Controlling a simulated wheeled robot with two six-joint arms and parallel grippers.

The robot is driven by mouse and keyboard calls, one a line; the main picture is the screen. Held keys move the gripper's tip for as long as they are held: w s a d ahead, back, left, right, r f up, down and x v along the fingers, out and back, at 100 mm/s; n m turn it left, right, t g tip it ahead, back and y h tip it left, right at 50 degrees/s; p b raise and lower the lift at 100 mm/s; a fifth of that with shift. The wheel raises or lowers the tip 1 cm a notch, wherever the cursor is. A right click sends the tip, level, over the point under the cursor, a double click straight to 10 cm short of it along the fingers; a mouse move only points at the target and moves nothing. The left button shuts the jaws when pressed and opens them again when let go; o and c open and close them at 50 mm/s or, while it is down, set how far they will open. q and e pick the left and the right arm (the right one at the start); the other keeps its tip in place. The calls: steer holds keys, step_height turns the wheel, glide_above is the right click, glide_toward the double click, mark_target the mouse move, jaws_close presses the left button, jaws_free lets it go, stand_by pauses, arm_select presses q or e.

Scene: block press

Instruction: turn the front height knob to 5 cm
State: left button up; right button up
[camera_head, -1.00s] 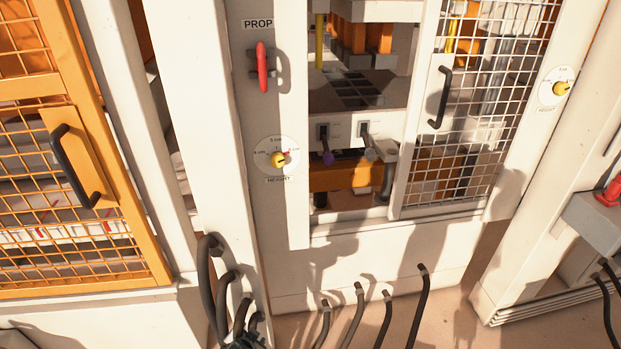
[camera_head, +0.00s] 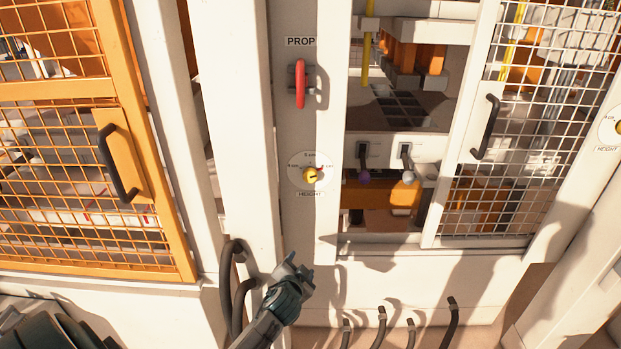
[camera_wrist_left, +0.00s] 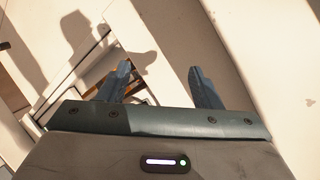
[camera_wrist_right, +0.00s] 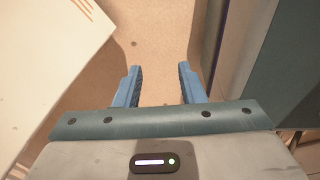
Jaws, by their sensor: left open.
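The front height knob (camera_head: 311,175) is a yellow knob on a round white dial, on the white post below the PROP label. "5 cm" seems to be at the dial's top; the other marks are too small to read surely. I cannot tell exactly where the knob points. My left gripper (camera_head: 299,270) is open and empty, below the knob and apart from it. Its two spread blue fingers also show in the left wrist view (camera_wrist_left: 160,76). My right gripper (camera_wrist_right: 160,72) shows only in its wrist view, open with nothing between its fingers, above tan floor.
A red PROP lever (camera_head: 300,84) sits above the knob. To its right are the press opening and a mesh door with a black handle (camera_head: 487,127). A second height knob (camera_head: 618,127) is at the right edge. Black hoses (camera_head: 232,270) rise near my left arm.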

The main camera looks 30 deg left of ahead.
mark_target(310, 178)
arm_select(q)
step_height(310, 178, up, 23)
steer(key=w+t+y+p, duration=0.1)
steer(key=t+y, duration=0.2)
steer(key=t, duration=0.1)
steer(key=x, duration=0.3)
steer(key=p+x, duration=0.1)
steer(key=x, duration=0.2)
steer(key=p+x, duration=0.1)
steer(key=x, duration=0.2)
steer(key=shift+w+d+f, duration=0.25)
steer(key=shift+w+f, duration=0.05)
steer(key=shift+w+a+f+p, duration=0.1)
steer(key=shift+w+a+p, duration=0.2)
steer(key=shift+w, duration=0.25)
